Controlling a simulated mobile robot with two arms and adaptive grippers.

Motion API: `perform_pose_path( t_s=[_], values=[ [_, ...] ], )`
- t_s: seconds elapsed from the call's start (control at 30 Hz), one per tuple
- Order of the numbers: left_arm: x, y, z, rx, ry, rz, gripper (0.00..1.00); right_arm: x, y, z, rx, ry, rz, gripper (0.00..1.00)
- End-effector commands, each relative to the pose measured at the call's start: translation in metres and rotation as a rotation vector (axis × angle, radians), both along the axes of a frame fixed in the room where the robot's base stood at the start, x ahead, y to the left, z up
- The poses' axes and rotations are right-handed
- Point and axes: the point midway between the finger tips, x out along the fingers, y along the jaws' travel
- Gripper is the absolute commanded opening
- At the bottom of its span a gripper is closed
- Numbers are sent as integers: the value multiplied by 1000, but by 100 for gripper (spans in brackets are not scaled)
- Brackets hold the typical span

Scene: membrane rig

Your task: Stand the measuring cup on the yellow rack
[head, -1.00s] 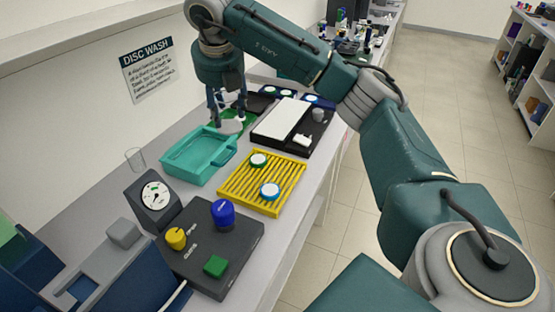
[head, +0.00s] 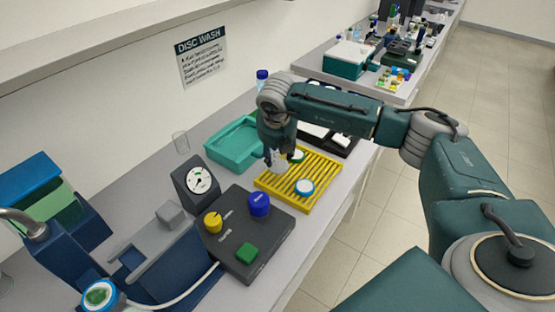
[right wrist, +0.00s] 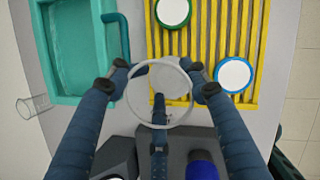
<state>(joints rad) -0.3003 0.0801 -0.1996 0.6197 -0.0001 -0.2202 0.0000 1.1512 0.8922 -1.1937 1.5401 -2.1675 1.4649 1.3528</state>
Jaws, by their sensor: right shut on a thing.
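My right gripper (head: 274,162) is shut on a clear round cup, which I take as the measuring cup (head: 278,158). In the right wrist view the cup (right wrist: 159,68) is seen from above between the two fingertips (right wrist: 160,78). It overlaps the near left corner of the yellow rack (head: 298,204). I cannot tell whether its base touches the rack. The rack (right wrist: 202,50) has slats and carries a green-rimmed disc (right wrist: 173,12) and a blue-rimmed disc (right wrist: 233,75). The gripper partly hides the rack's left side in the head view. My left gripper is not in view.
A teal tray (head: 215,152) lies left of the rack. A clear glass (head: 181,143) stands near the wall behind a gauge (head: 199,181). A dark control box (head: 270,240) with knobs is close in front of the rack. Slats right of the cup are partly free.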

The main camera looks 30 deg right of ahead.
Motion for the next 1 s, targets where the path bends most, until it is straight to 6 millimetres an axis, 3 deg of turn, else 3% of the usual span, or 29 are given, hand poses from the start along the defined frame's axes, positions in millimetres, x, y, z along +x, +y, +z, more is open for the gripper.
perform_pose_path(
  t_s=[0.27,0.67,0.7,0.77,0.8,1.0],
  values=[
    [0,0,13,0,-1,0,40,-1,0,-36,-1,4,1,18],
    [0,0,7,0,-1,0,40,-1,0,-43,0,3,0,18],
    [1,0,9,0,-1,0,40,-1,0,-42,0,3,0,50],
    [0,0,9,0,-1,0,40,-1,0,-41,0,3,0,62],
    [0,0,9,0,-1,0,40,-1,0,-41,0,3,0,67],
    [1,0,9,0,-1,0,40,-1,0,-41,0,3,0,67]
  ],
)
